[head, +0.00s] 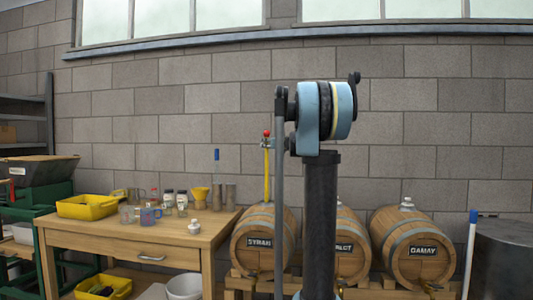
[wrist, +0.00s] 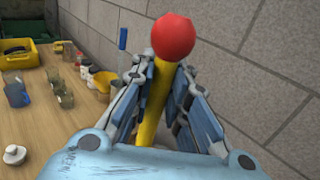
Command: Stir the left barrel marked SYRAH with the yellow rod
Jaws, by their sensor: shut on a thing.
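The yellow rod (head: 267,175) has a red ball on top and stands upright. My gripper (head: 267,143) is shut on the rod just below the ball. In the wrist view the red ball and yellow shaft (wrist: 153,103) show between the gripper's fingers (wrist: 158,80). The barrel marked SYRAH (head: 251,258) lies on its side, leftmost of three. The rod's lower end meets the top of this barrel; I cannot tell how far inside it reaches. A white stopper (head: 194,228) lies on the table; it also shows in the wrist view (wrist: 14,155).
My arm partly hides the middle barrel (head: 352,262). The GAMAY barrel (head: 411,250) is at right. The wooden table (head: 120,235) at left holds a yellow bin (head: 87,207), glasses, jars, a funnel and a blue-topped rod (head: 216,156). A block wall stands behind.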

